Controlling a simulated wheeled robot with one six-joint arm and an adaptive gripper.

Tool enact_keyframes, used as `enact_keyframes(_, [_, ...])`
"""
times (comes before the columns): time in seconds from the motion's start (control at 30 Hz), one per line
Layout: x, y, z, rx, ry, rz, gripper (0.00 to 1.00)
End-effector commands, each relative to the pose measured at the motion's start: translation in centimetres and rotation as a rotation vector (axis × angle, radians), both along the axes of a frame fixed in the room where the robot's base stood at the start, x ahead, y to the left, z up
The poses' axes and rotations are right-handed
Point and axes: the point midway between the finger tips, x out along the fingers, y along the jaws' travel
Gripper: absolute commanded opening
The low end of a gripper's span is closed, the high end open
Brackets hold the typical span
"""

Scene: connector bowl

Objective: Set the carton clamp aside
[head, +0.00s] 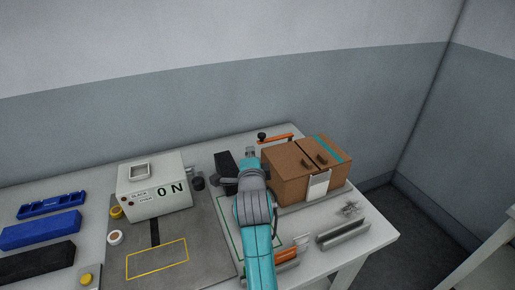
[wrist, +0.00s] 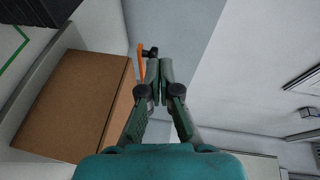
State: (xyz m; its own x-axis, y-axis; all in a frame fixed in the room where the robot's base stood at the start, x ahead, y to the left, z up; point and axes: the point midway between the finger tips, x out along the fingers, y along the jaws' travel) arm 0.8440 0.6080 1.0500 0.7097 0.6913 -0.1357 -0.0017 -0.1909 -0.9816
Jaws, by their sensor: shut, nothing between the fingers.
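The cardboard carton (head: 290,185) stands closed at the right of the table, with a white label on its front; it fills the left of the wrist view (wrist: 75,105). An orange bar with a black knob (head: 280,138), which looks like the carton clamp, lies behind the carton. It also shows in the wrist view (wrist: 141,62), just left of my fingertips and partly hidden. My gripper (wrist: 160,70) is shut and empty beside it; I cannot tell whether they touch. In the head view my arm hides most of the gripper.
A second orange piece (head: 286,254) lies at the table's front, partly behind my arm. A metal channel (head: 343,234) lies right of it. A white box marked "ON" (head: 155,190) stands left. A black block (head: 224,167) is close to my arm.

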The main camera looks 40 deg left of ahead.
Motion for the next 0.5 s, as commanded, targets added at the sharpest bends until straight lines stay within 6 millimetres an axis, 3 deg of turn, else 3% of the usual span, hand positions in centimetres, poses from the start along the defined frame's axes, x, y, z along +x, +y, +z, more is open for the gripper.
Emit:
enact_keyframes(0.2, [-2.9,-0.4,0.4,0.0,0.0,0.001,0.0])
enact_keyframes(0.5, [-3.7,-0.6,0.6,0.0,0.0,-0.001,0.0])
